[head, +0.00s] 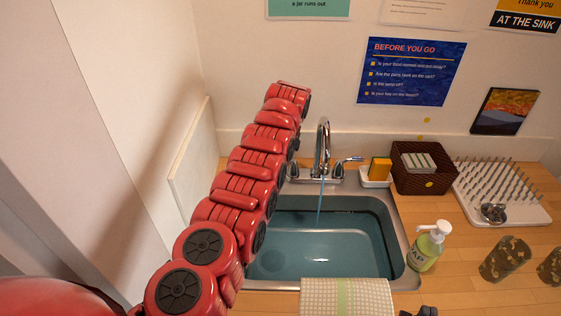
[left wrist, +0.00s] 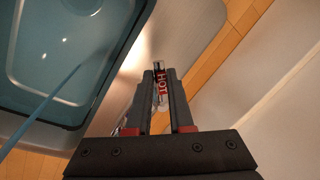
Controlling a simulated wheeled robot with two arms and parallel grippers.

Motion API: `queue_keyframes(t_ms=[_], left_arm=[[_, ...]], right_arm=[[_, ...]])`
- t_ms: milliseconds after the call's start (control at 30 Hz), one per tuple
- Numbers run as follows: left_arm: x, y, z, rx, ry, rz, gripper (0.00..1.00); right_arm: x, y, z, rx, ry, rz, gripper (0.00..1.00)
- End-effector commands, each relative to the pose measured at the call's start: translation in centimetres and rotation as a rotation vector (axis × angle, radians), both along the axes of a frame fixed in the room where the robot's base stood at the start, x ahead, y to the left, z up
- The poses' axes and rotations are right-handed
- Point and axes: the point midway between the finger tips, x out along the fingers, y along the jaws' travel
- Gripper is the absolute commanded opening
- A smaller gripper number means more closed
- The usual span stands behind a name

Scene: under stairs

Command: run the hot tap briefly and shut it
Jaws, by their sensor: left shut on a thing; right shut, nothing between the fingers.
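The chrome tap (head: 323,150) stands behind the sink (head: 402,240), and a thin blue stream of water (head: 319,205) falls from its spout. The stream also shows in the left wrist view (left wrist: 42,108). The hot tap handle (left wrist: 162,90), with red HOT lettering, is between the fingers of my left gripper (left wrist: 161,88), which is shut on it. In the head view my red left arm hides that gripper. The other handle (head: 348,160) is at the right of the spout. My right gripper (head: 420,312) is shut and empty at the bottom edge, partly cut off.
A soap bottle (head: 430,246) stands right of the sink, and a checked cloth (head: 347,297) lies at its front edge. A sponge (head: 380,168) in a dish, a brown basket (head: 424,183) and a drying rack (head: 530,205) are behind. A wall closes the left side.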

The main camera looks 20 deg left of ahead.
Motion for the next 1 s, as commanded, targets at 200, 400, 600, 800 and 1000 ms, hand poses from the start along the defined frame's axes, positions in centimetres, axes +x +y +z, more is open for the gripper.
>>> queue_keyframes(t_ms=[200, 400, 600, 800, 1000], left_arm=[[-0.16, -0.19, -0.04, 0.0, 0.005, 0.017, 0.0], [-0.24, -0.29, -0.08, 0.0, 0.006, 0.036, 0.0], [-0.26, -0.36, -0.09, 0.0, 0.004, 0.053, 0.0], [-0.27, -0.41, -0.09, -0.001, 0.003, 0.066, 0.0], [-0.29, -0.43, -0.11, 0.0, 0.002, 0.073, 0.0]], right_arm=[[0.0, 0.0, 0.29, 0.0, 0.0, 0.0, 0.0], [-0.01, 0.0, 0.57, 0.0, 0.0, 0.0, 0.0], [0.0, 0.0, 0.8, 0.0, 0.0, 0.0, 0.0], [0.0, 0.0, 0.95, 0.0, 0.0, 0.0, 0.0], [0.0, 0.0, 1.03, 0.0, 0.0, 0.0, 0.0]])
